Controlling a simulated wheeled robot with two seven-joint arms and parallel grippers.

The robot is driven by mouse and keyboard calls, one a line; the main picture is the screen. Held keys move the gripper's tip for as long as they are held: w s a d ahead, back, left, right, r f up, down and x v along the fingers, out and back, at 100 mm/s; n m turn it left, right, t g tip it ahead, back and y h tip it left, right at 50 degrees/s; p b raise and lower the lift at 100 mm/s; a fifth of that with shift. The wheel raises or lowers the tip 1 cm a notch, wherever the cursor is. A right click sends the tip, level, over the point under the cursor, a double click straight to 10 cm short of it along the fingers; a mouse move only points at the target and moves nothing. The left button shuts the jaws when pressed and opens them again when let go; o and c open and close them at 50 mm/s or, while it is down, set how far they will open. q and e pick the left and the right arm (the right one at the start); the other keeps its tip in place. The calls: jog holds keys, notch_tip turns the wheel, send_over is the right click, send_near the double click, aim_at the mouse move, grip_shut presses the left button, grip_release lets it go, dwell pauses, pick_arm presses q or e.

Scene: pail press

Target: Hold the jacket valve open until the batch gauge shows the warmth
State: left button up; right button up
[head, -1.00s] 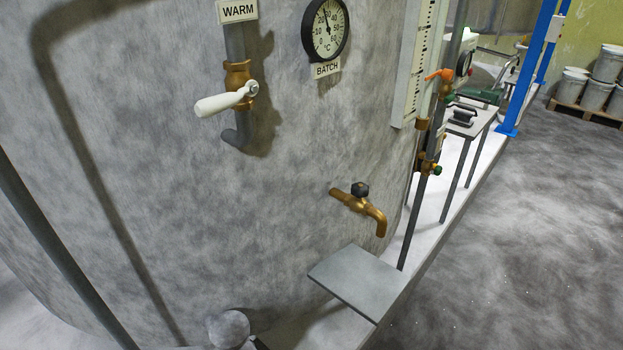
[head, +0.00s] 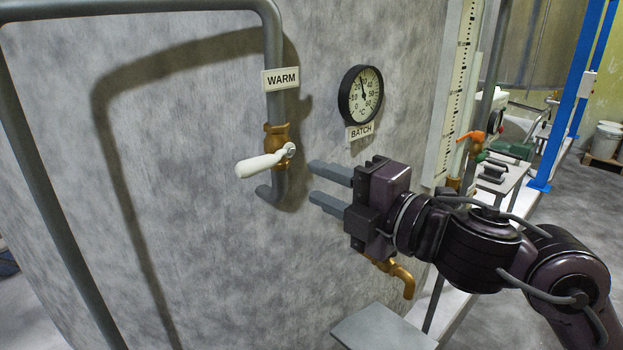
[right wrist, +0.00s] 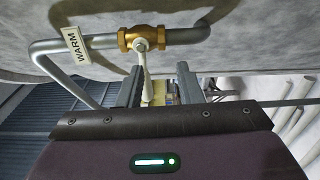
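The jacket valve has a brass body (head: 278,146) on a grey pipe under a WARM sign (head: 281,78). Its white lever (head: 262,162) points left and slightly down in the head view. My left gripper is not in view.
A brass tap (head: 397,276) sticks out below my right gripper, above a grey shelf plate (head: 385,330). A white scale board (head: 455,90) and a blue post (head: 570,95) stand at right.

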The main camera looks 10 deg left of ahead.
aim_at(253, 169)
jog(key=s+a+r+n+g, duration=0.2)
jog(key=s+r+n+g, duration=0.25)
jog(key=n, duration=0.25)
jog(key=shift+t, duration=0.45)
jog(key=x, duration=0.7)
jog(key=shift+s+a+f, duration=0.1)
jog(key=shift+s+f, duration=0.2)
jog(key=shift+w+a, duration=0.1)
jog(key=c, duration=0.5)
